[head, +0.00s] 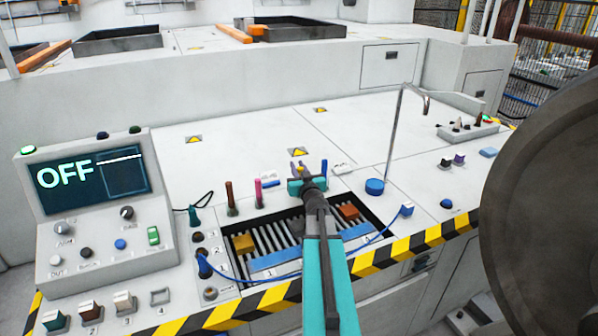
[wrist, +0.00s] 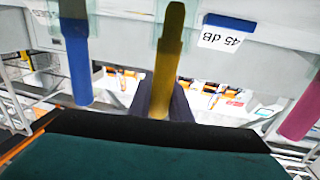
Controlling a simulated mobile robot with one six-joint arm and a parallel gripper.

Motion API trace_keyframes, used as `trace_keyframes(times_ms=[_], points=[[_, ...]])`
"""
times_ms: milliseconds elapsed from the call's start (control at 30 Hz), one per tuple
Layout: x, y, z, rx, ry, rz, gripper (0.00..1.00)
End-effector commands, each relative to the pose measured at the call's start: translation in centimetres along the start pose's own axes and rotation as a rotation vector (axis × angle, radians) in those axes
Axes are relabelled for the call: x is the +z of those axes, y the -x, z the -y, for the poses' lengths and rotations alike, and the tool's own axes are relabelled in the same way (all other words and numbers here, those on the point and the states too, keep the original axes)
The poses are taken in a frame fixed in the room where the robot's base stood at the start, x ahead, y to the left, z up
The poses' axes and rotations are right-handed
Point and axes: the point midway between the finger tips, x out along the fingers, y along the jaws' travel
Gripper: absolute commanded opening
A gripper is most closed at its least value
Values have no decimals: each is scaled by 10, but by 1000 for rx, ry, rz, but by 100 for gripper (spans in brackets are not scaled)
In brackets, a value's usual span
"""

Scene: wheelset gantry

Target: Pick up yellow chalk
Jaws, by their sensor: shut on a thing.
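A blue chalk (wrist: 77,60) and a pink chalk (wrist: 305,105) flank it. In the head view the pink one (head: 258,191) and a brown one (head: 231,197) stand left. The slotted tray (head: 236,226) lies below my arm; a thin bent metal pipe (head: 392,140) rises at right.

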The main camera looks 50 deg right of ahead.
Motion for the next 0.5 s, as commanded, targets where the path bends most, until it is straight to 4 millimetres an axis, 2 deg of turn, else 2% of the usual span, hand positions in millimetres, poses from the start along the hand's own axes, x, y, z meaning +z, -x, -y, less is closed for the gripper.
trace_keyframes(times_ms=[500], points=[[-76,0,0,0,0,-2,0]])
